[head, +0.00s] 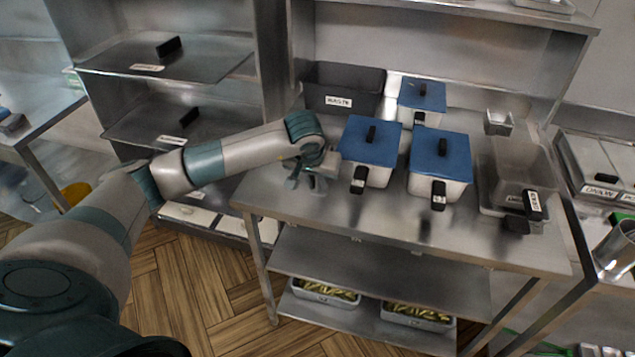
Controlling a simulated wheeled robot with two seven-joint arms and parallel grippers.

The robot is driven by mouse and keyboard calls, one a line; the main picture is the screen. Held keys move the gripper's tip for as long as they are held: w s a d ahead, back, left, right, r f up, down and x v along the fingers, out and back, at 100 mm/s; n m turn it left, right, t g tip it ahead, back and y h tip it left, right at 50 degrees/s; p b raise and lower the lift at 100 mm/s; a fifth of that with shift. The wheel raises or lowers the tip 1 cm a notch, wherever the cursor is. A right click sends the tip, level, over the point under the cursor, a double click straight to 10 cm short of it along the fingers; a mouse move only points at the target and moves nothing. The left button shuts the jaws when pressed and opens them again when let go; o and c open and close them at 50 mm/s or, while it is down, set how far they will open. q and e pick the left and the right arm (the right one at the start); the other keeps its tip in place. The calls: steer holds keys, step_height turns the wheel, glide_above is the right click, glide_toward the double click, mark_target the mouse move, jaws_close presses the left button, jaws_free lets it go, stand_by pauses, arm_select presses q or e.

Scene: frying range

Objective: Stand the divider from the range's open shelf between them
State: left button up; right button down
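Two white containers with blue lids stand side by side on the steel table (315,212), the left one (371,141) and the right one (439,157). Each has a black knob on top and a black handle at the front. A narrow gap lies between them. A third, smaller blue-lidded container (422,95) stands behind. My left gripper (306,183) is just left of the left container, above the table's left part. Its fingers point down and look apart, with nothing seen between them. I cannot make out a divider on the open lower shelf (390,272). My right gripper is out of view.
A dark waste bin (343,88) stands at the back left of the table. A grey see-through bin (520,165) and a small metal cup (498,122) are at the right. A steel rack (215,55) stands left. Two trays of green food (326,291) sit low underneath.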

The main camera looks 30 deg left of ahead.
arm_select(q)
steer(key=shift+o, duration=0.7)
steer(key=shift+r, duration=0.1)
steer(key=shift+r, duration=0.15)
steer(key=shift+s+r, duration=0.1)
steer(key=shift+r, duration=0.1)
steer(key=b+v, duration=0.3)
steer(key=v, duration=0.8)
steer(key=shift+r, duration=0.2)
steer(key=shift+s, duration=0.1)
